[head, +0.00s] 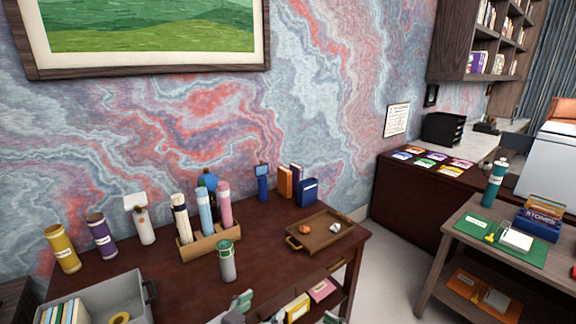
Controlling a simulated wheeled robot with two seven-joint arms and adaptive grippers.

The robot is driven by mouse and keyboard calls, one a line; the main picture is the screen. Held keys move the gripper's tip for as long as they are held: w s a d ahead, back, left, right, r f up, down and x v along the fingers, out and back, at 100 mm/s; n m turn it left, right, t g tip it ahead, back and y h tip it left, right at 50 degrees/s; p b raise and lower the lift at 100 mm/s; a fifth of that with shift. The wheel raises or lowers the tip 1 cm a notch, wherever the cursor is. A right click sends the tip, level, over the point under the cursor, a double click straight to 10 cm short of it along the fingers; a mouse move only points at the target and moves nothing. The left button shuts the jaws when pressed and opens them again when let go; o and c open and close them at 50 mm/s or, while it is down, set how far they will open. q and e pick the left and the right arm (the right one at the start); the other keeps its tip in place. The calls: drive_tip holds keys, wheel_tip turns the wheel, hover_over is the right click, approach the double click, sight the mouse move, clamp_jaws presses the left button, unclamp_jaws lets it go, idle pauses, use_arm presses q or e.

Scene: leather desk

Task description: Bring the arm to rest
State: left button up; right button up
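Pale grey-green gripper parts show at the bottom edge of the head view, low in front of the desk (160,262). The group left of centre looks like my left gripper (258,309). A smaller piece to its right looks like part of my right gripper (332,317). Both are cut off by the frame, so their finger openings are unclear. I see nothing held in either one.
On the desk stand a grey bin (98,303), several bottles, a wooden holder (210,243) with tubes, a green-lidded jar (227,262), books (307,192) and a wooden tray (320,232). A side table (470,232) is at right. Floor between is clear.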

drive_tip(key=shift+s+d+m, duration=0.2)
drive_tip(key=shift+d+m, duration=0.05)
drive_tip(key=shift+m, duration=0.15)
drive_tip(key=shift+a, duration=0.1)
